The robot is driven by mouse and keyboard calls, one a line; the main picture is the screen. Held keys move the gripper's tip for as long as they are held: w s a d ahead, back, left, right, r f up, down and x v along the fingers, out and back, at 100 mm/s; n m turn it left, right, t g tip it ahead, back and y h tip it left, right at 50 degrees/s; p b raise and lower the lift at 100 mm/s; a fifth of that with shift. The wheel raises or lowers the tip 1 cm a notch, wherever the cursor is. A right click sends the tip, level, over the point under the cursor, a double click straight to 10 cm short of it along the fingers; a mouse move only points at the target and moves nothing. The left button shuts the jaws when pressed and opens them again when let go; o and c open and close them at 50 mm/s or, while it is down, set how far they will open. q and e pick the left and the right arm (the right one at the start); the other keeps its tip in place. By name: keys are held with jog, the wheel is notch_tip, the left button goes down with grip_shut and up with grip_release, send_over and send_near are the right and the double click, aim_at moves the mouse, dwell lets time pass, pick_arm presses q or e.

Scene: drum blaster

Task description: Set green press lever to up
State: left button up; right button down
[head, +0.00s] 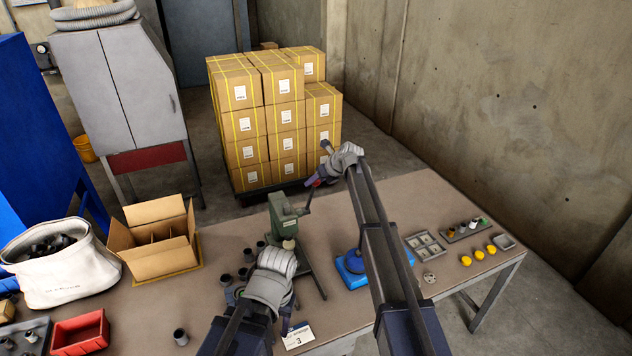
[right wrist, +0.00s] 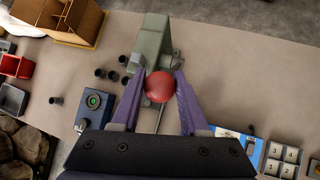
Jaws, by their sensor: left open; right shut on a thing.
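The green press (head: 283,215) stands on the table near its middle. Its dark lever (head: 304,204) slants up and to the right from the press head. My right gripper (head: 316,182) is at the lever's far end. In the right wrist view its purple fingers (right wrist: 160,90) are shut on the lever's red knob (right wrist: 159,86), with the green press body (right wrist: 152,42) just beyond. My left gripper (head: 258,308) is open and empty, low in the head view in front of the press; its fingers are partly hidden by its own wrist.
An open cardboard box (head: 155,243) and a white bag (head: 62,268) stand to the left. Several dark cups are near the press. A blue device (head: 351,271), partly behind my right arm, and a grey divided tray (head: 426,245) are to the right. A label card (head: 299,336) lies at the front.

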jog(key=shift+w+r, duration=0.1)
jog(key=shift+w, duration=0.1)
jog(key=shift+c, duration=2.2)
grip_release()
jog(key=shift+a, duration=0.15)
jog(key=shift+s, duration=0.1)
jog(key=p+v, duration=0.6)
jog(key=v, duration=0.1)
jog(key=shift+s+d+r, duration=0.2)
jog(key=shift+d, duration=0.1)
